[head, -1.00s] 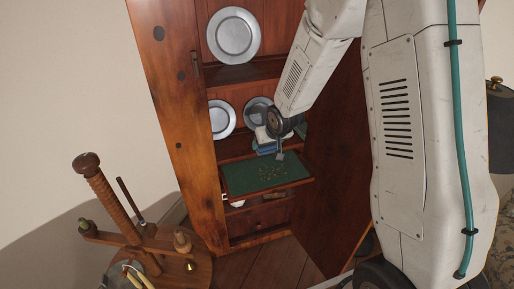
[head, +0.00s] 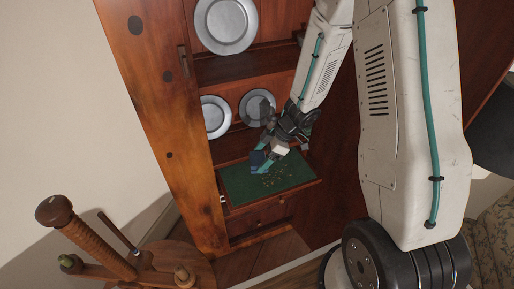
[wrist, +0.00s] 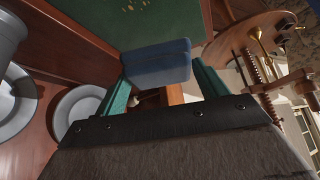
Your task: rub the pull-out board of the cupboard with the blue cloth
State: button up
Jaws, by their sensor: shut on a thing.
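My gripper (head: 262,160) is shut on the blue cloth (head: 257,159), a folded pad. In the wrist view the cloth (wrist: 157,63) sits between the two teal fingers (wrist: 160,88). The pull-out board (head: 240,189) is a green-topped panel drawn out of the cupboard (head: 162,120). Pale crumbs (head: 275,180) are scattered on its middle and right. The cloth is over the board's back left part; I cannot tell whether it touches. The board (wrist: 95,22) also shows beyond the cloth in the wrist view.
Pewter plates stand on the shelves, a large one (head: 226,24) above and smaller ones (head: 214,116) below, behind my gripper. The open cupboard door (head: 335,150) is on the right. A wooden stand with a threaded post (head: 100,236) is at front left.

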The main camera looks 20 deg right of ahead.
jog(key=shift+s+f+n, duration=0.3)
jog(key=shift+s+n, duration=0.1)
jog(key=shift+f, duration=2.9)
jog(key=shift+f, duration=1)
jog(key=shift+d, duration=0.1)
